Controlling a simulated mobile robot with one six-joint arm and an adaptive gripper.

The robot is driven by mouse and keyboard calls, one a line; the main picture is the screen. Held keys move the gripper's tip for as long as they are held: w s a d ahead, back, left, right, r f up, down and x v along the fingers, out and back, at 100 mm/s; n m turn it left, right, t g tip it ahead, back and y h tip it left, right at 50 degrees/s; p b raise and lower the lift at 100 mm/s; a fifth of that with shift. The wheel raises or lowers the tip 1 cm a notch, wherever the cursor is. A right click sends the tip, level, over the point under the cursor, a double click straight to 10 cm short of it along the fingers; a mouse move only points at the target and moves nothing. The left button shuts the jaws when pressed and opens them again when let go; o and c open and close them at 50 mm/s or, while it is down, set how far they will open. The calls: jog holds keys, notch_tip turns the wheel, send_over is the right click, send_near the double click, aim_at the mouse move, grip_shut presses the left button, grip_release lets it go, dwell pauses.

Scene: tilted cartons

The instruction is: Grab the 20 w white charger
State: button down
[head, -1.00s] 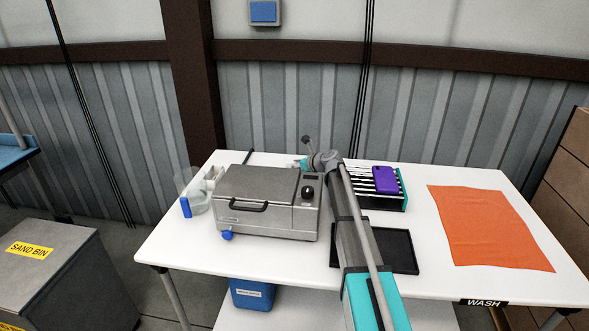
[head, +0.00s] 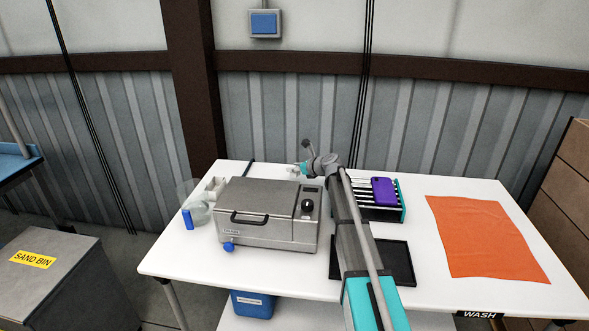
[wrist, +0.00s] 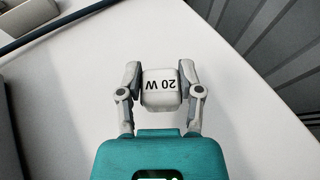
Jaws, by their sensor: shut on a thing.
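The white charger (wrist: 161,87), a small rounded block marked "20 W", shows in the wrist view, its lettering upside down. My gripper (wrist: 162,84) is shut on it, with one grey finger against each side. The white tabletop lies behind the charger; I cannot tell whether the charger touches it. In the head view my gripper (head: 296,169) is near the far edge of the table, behind the grey machine, and the charger is not clearly visible there.
The grey lidded machine (head: 265,213) stands left of my arm. A black rack (head: 381,212) with a purple item (head: 384,190) and a black tray (head: 398,265) are to its right. An orange cloth (head: 485,238) lies on the white table (head: 185,265).

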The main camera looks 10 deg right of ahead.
aim_at(294, 167)
jog(key=shift+r+p, duration=2.95)
jog(key=shift+r, duration=0.45)
jog(key=shift+r, duration=0.1)
